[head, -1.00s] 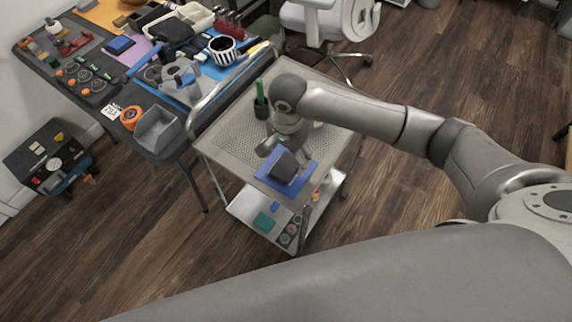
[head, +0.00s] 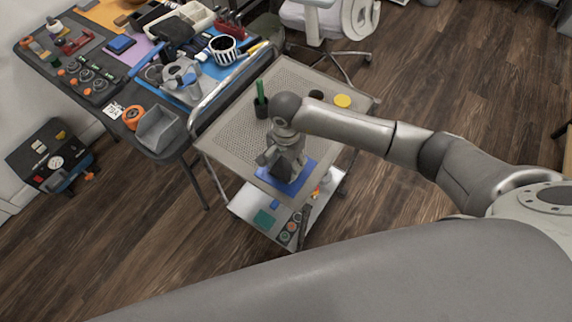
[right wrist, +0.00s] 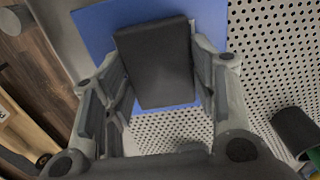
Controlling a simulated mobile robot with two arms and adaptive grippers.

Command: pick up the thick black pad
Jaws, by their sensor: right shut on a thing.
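The thick black pad (right wrist: 155,62) lies between the two fingers of my right gripper (right wrist: 160,72) in the right wrist view. The fingers touch its left and right sides and are shut on it. Behind the pad is a blue mat (right wrist: 92,28). I cannot tell whether the pad still touches the mat. In the head view my right gripper (head: 286,165) points down over the blue mat (head: 285,188) at the cart's front corner, and it hides most of the pad. My left gripper is not in view.
The perforated cart top (head: 235,135) holds a dark cup with green items (head: 261,105) and a yellow disc (head: 342,101). Its lower shelf (head: 250,207) carries small parts. A cluttered workbench (head: 120,75) stands to the left. The cart's middle is mostly clear.

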